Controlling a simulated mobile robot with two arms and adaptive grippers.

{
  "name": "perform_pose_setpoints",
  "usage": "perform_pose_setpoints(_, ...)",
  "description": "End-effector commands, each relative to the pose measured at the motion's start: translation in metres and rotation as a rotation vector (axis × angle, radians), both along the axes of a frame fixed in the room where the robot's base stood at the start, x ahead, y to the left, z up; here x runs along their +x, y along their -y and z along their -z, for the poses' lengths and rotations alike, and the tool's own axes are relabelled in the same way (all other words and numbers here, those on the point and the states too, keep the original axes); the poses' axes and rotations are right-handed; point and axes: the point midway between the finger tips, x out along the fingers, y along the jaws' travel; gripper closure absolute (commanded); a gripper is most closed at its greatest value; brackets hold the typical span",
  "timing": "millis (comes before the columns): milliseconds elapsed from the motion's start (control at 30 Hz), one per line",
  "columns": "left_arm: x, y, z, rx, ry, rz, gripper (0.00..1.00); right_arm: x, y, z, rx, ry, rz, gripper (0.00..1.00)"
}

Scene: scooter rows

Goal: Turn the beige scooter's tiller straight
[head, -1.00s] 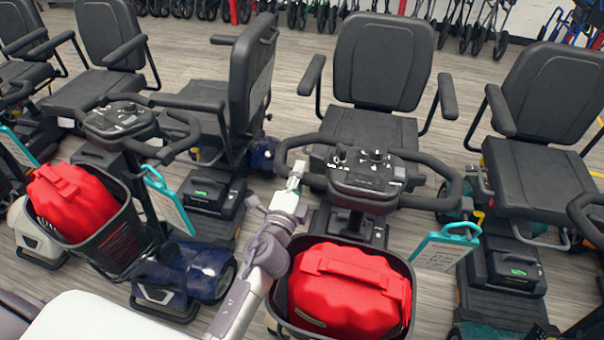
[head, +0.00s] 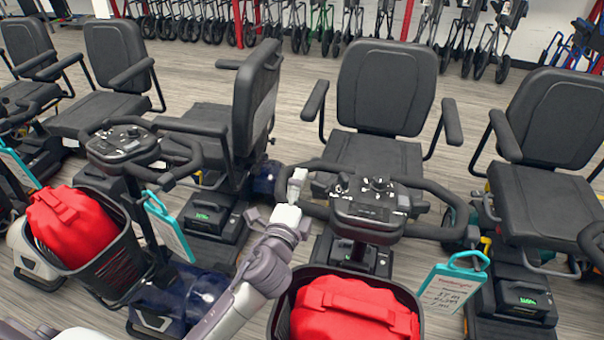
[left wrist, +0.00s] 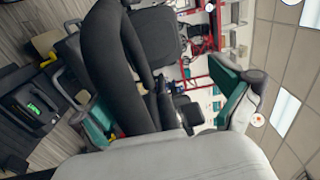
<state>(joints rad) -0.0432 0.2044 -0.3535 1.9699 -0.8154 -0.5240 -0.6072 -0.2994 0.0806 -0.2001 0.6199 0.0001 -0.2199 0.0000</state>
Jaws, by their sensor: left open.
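The tiller (head: 372,210) in the middle of the head view has a black loop handlebar and a console with knobs. Its right end sits a little lower in the picture than its left. The body colour beneath it is hidden, so I cannot tell whether this scooter is beige. My left gripper (head: 297,180) is at the left side of this handlebar. In the left wrist view my left gripper (left wrist: 160,98) is open, its teal-padded fingers either side of a black handlebar loop (left wrist: 118,65). Contact cannot be told. My right gripper is out of view.
A red bag (head: 352,312) sits in the front basket. A teal-framed tag (head: 450,285) hangs at right. The neighbouring left tiller (head: 125,145) and its basket with a red bag (head: 70,222) stand close to my left arm. A seat (head: 375,155) is behind the middle tiller.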

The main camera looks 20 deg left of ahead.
Motion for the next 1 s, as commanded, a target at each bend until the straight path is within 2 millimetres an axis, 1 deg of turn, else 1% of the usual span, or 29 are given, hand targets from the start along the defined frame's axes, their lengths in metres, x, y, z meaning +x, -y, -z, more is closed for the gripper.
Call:
perform_pose_setpoints(33, 0.003, 0.001, -0.047, 0.0, 0.081, 0.012, 0.28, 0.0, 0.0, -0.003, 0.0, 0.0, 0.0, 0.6)
perform_pose_setpoints(167, 0.003, -0.001, -0.061, 0.004, 0.085, 0.008, 0.28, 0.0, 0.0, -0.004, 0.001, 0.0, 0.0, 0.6)
perform_pose_setpoints(333, 0.003, -0.001, -0.066, 0.005, 0.082, 0.006, 0.28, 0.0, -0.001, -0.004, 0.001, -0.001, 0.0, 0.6)
perform_pose_setpoints(500, 0.003, -0.001, -0.067, 0.005, 0.082, 0.006, 0.28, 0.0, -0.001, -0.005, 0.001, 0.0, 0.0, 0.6)
perform_pose_setpoints(533, 0.007, -0.003, -0.008, 0.027, -0.039, -0.006, 0.28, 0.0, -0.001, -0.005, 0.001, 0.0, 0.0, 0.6)
perform_pose_setpoints(633, 0.005, -0.003, -0.008, 0.026, -0.04, -0.005, 0.39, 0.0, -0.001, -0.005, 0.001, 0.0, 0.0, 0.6)
perform_pose_setpoints(700, 0.001, -0.003, -0.007, 0.025, -0.04, -0.005, 0.42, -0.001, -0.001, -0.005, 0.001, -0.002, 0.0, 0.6)
perform_pose_setpoints(767, -0.003, -0.003, -0.007, 0.024, -0.041, -0.005, 0.43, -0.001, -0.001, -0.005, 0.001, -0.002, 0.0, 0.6)
perform_pose_setpoints(1000, -0.02, -0.002, -0.006, 0.023, -0.041, -0.005, 0.43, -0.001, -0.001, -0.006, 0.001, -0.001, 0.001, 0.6)
